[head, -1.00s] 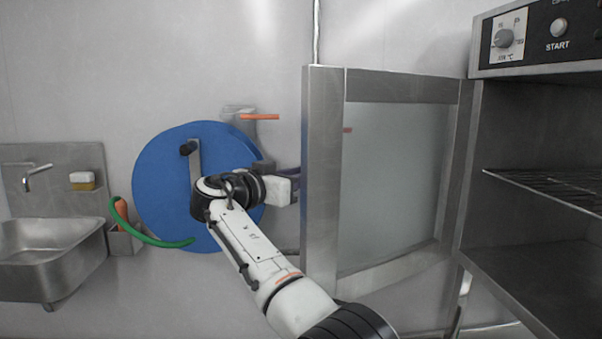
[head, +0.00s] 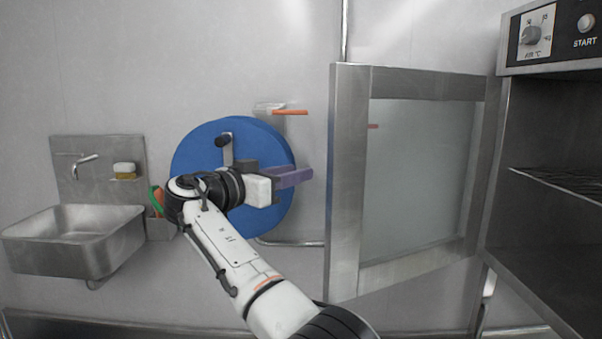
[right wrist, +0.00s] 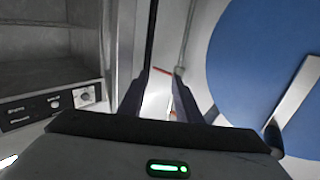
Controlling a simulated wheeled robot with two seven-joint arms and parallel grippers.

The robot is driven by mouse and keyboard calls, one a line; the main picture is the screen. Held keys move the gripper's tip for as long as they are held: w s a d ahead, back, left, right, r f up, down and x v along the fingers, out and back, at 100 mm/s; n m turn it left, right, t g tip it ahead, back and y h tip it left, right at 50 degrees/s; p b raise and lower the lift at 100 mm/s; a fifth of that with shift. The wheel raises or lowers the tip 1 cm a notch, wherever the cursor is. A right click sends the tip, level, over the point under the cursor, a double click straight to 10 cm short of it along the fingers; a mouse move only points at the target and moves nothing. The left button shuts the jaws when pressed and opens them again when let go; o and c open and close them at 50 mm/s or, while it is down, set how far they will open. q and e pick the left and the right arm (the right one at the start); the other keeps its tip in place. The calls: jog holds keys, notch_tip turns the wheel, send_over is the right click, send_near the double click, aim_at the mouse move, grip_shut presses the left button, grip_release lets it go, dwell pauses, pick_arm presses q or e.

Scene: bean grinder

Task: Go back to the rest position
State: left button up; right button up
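My right gripper (head: 294,178) is in front of the blue disc and left of the oven door in the head view, its purple-grey fingers pointing right. In the right wrist view the two fingers (right wrist: 164,80) stand apart with nothing held between them. The right arm reaches up from the bottom of the head view. The left gripper is in neither view.
The open glass-panelled oven door (head: 349,180) stands right of my gripper, with the oven (head: 550,130) beyond it. A blue wall disc (head: 205,150) with a metal bar is behind my arm. A steel sink (head: 85,255) is at left.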

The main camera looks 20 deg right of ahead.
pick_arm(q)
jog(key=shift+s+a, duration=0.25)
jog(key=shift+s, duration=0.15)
pick_arm(e)
jog(key=shift+s+d+g, duration=0.4)
jog(key=shift+s+d, duration=0.05)
jog(key=shift+s, duration=0.15)
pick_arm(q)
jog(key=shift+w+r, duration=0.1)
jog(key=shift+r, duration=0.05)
pick_arm(e)
jog(key=shift+f, duration=0.1)
